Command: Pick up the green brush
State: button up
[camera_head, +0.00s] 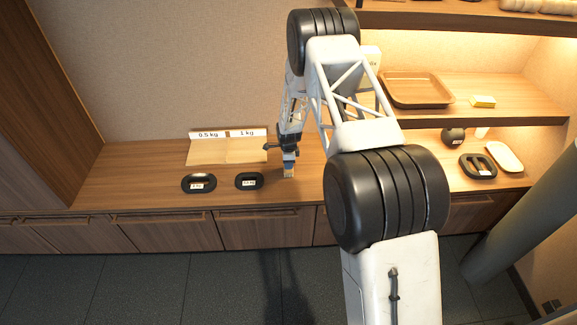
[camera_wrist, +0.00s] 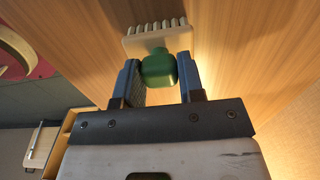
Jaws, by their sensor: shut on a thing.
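The green brush (camera_wrist: 158,70) is between the two blue-grey fingers of my gripper (camera_wrist: 161,76) in the wrist view. The fingers are shut on its green body. Its pale head with a row of bristles (camera_wrist: 157,38) sticks out beyond the fingertips. Wooden surface lies behind it; I cannot tell whether the brush touches it. In the head view, my gripper (camera_head: 289,166) is low over the wooden counter, right of the black weights, and the green of the brush is hard to make out there.
Two black weights (camera_head: 199,183) (camera_head: 249,181) lie on the counter (camera_head: 130,185) left of my gripper, before a mat and "0.5 kg" and "1 kg" signs (camera_head: 228,134).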

jog(key=shift+r, duration=0.2)
jog(key=shift+r, duration=0.95)
jog(key=shift+s+r, duration=0.4)
jog(key=shift+r, duration=0.3)
jog(key=s+d+r, duration=0.1)
jog(key=s+d, duration=0.1)
jog(key=s, duration=1.3)
jog(key=shift+r, duration=0.2)
